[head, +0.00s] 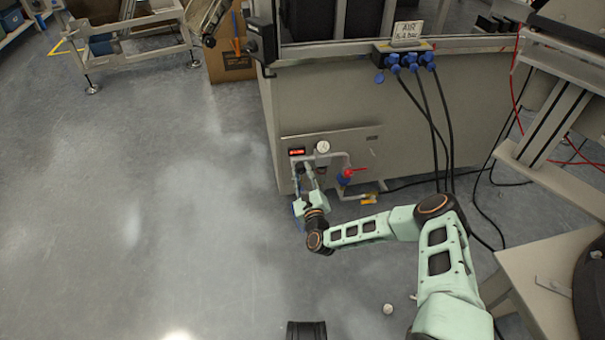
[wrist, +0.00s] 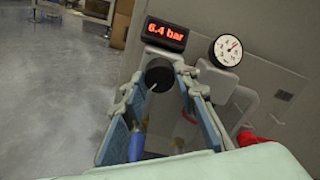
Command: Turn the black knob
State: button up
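The black knob (wrist: 158,75) sits on the panel just below the red pressure display in the wrist view. It has a pale line on its face. My gripper (wrist: 160,86) is open, with one blue-padded finger on each side and the knob showing between the fingertips. I cannot tell whether either finger touches the knob. In the head view my gripper (head: 305,182) reaches the low front panel of the machine. The knob is hard to make out there behind my gripper.
The display (wrist: 166,33) reads 6.4 bar. A round gauge (wrist: 228,50) is to its right. A red valve handle (head: 355,171) and grey pipes are right of my gripper. Black cables hang from blue connectors (head: 411,60). The floor on the left is clear.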

jog(key=o, duration=0.4)
jog(key=shift+o, duration=0.2)
jog(key=v, duration=1.2)
jog(key=shift+r, duration=0.1)
